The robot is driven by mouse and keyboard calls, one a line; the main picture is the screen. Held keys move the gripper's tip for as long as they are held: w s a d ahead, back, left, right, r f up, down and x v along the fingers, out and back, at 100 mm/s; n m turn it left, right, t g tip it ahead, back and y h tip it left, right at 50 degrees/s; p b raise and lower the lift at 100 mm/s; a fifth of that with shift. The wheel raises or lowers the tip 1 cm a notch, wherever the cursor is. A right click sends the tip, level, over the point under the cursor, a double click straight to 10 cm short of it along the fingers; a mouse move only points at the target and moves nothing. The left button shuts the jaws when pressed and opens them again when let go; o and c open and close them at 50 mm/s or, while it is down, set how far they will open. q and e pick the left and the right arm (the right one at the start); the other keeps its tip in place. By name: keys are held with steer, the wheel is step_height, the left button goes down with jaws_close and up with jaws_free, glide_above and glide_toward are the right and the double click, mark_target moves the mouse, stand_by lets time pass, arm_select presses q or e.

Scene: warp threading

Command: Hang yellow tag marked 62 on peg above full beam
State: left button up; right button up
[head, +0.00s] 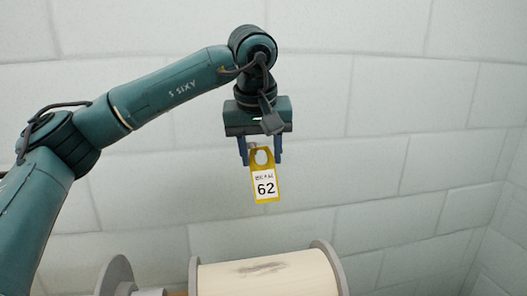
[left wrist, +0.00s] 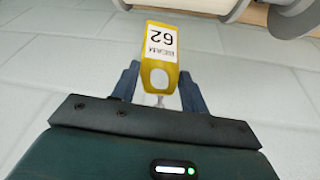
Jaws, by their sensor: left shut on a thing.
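The yellow tag (head: 265,195), marked 62 on a white label, hangs upright between the fingers of my left gripper (head: 262,160). Its round hole is at the top, near the fingertips. In the left wrist view, the tag (left wrist: 161,70) sits between the two blue fingers of the left gripper (left wrist: 159,80). A small pale metal piece (left wrist: 160,100) shows beside the hole end; it may be the peg, and I cannot tell whether the hole is around it. The full beam (head: 265,275), wound with cream yarn, lies below the tag. My right gripper is not in view.
A grey flange of another beam (head: 116,274) stands at the lower left, beside the full beam. A pale block wall (head: 400,110) fills the background. The space around the tag, left and right, looks clear.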

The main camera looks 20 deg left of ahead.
mark_target(254, 146)
arm_select(q)
steer(key=shift+w+a+f+p, duration=0.1)
steer(key=shift+w+a+p, duration=0.2)
steer(key=shift+w+a, duration=0.55)
steer(key=shift+w+a+f+p, duration=0.1)
steer(key=shift+w+a+p, duration=0.15)
steer(key=shift+w+a, duration=0.6)
steer(key=shift+w+a+f+p, duration=0.1)
steer(key=shift+w+a+p, duration=0.3)
steer(key=shift+w, duration=0.8)
steer(key=shift+w+a+f+p, duration=0.4)
steer(key=shift+w+f+p, duration=0.05)
steer(key=shift+f+p, duration=0.05)
steer(key=shift+f, duration=0.1)
steer(key=o, duration=1.3)
steer(key=v, duration=1.3)
steer(key=shift+s+b, duration=0.1)
steer(key=shift+b, duration=0.25)
